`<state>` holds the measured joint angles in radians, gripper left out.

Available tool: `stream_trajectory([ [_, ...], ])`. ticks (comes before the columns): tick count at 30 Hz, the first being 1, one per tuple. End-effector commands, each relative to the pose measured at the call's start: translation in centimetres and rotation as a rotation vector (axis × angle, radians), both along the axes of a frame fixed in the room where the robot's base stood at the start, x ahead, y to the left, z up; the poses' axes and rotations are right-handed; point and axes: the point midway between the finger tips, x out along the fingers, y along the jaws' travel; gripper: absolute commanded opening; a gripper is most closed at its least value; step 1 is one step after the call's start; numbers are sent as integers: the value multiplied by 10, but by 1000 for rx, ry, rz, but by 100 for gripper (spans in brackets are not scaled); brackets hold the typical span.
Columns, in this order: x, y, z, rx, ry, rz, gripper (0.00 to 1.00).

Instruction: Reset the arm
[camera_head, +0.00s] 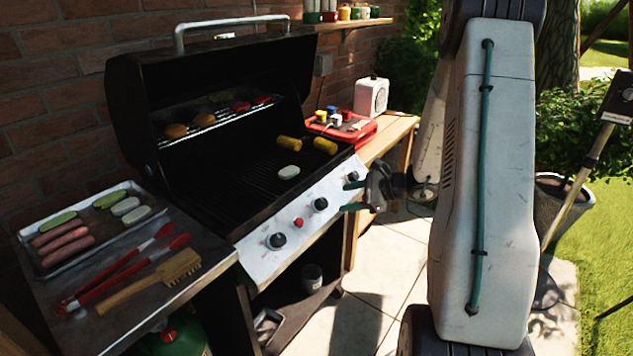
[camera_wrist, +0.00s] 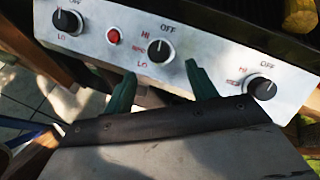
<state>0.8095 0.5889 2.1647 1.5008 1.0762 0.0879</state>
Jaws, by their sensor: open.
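My gripper (camera_head: 350,194) is in front of the grill's control panel, near its right end, with green fingertips pointing left toward it. In the wrist view my gripper (camera_wrist: 160,88) shows two green fingers spread apart with nothing between them. Past the fingertips is the silver control panel (camera_wrist: 100,42) with a black middle knob (camera_wrist: 159,50), a red button (camera_wrist: 113,36) and two more black knobs. I cannot tell whether the fingertips touch the panel. My arm (camera_head: 490,180) fills the right of the head view.
The open grill (camera_head: 215,165) holds corn, buns and other food. A metal tray (camera_head: 165,222) with sausages and vegetable slices, red tongs (camera_head: 120,272) and a brush (camera_head: 150,280) lie on the left shelf.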

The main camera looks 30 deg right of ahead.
Motion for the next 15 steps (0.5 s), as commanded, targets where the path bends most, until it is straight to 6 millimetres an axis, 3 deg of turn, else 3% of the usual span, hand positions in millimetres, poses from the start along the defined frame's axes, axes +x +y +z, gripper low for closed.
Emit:
stream_trajectory([
  [8, -2, 3, -1, -5, -1, 25, 57],
  [12, -25, 24, -8, -19, 27, 145, 57],
  [15, -48, 49, 6, -70, 33, 300, 57],
])
